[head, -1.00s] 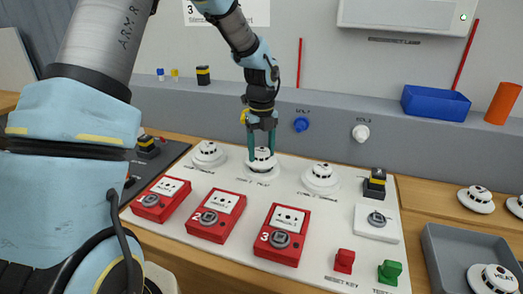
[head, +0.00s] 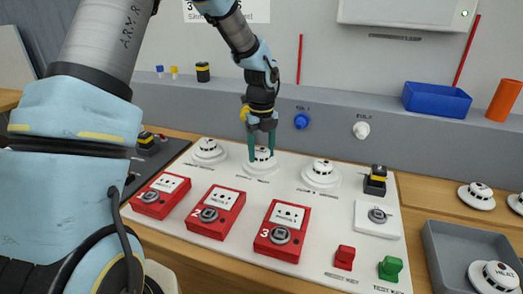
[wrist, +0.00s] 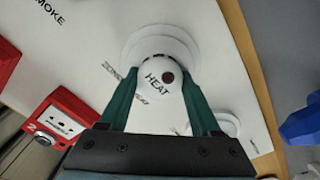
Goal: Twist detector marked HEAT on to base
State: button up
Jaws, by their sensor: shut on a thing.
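A white round detector marked HEAT (wrist: 157,80) sits at the middle base (wrist: 135,40) on the white panel. In the head view the same detector (head: 262,157) is partly hidden by my fingers. My gripper (head: 262,150) points down at it, with green fingers on either side, and is shut on it. Whether the detector is locked to the base cannot be told.
Several red call points (head: 216,212) stand in front. A grey tray (head: 440,250) at the right holds another detector marked HEAT (head: 495,276). A blue bin (head: 436,101) is on the ledge.

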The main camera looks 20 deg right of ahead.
jog(key=shift+f, duration=0.15)
jog(key=shift+m+p, duration=1.4)
jog(key=shift+p, duration=0.05)
jog(key=shift+m+p, duration=0.65)
jog(key=shift+m, duration=0.05)
dwell(0.4)
jog(key=shift+a+m+p, duration=0.1)
jog(key=shift+m+p, duration=2)
jog(key=shift+p, duration=0.15)
jog(key=o, duration=1.5)
jog(key=shift+o, duration=0.2)
jog(key=shift+r+p, duration=0.35)
jog(key=shift+r, duration=3.15)
